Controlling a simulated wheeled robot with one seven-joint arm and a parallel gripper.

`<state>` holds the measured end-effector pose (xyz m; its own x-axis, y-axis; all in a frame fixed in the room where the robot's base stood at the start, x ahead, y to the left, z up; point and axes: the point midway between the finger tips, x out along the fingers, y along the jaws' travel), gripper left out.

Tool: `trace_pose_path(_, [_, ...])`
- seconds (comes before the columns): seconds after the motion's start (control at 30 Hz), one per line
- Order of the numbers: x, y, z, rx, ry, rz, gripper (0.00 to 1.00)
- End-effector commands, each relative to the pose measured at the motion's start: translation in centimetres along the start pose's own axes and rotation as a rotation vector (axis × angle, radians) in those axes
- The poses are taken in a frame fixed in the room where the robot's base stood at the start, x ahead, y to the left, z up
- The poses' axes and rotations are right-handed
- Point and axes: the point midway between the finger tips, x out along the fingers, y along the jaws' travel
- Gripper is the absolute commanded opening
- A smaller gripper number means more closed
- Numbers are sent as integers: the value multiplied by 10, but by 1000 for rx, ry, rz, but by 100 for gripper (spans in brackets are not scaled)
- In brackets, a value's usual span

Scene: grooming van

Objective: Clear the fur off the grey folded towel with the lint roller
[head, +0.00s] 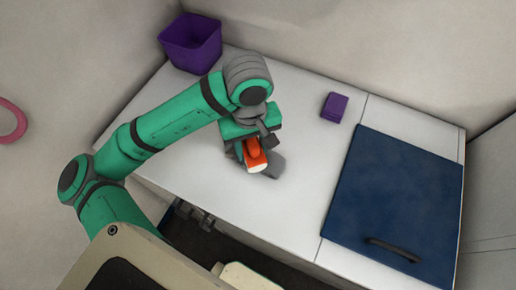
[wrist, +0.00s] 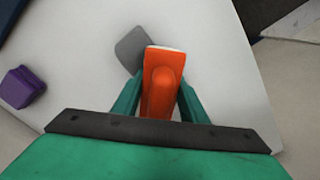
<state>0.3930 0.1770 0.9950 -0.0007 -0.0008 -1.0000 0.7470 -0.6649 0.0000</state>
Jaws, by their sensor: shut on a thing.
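My gripper (head: 250,146) is over the white worktop, shut on the orange lint roller (head: 255,155). In the wrist view the lint roller (wrist: 162,82) sits between the two green fingers of my gripper (wrist: 160,98), its pale end pointing away from the palm. The grey folded towel (head: 274,166) lies on the worktop just beyond the roller's pale end. In the wrist view the towel (wrist: 129,46) is partly hidden behind the roller. I cannot tell whether the roller touches the towel. No fur can be made out on the towel's visible part.
A purple bin (head: 188,50) stands at the worktop's back left corner. A small purple block (head: 335,107) lies near the back. A dark blue mat (head: 395,190) with a dark handle-like bar (head: 392,249) covers the right side. The worktop between towel and mat is clear.

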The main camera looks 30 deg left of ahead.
Motion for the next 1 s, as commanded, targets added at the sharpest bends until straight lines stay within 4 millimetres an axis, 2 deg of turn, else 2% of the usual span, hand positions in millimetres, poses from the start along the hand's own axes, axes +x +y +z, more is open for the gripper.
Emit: trace_pose_path(1.0, [-1,-36,-36,-3,-1,0,18])
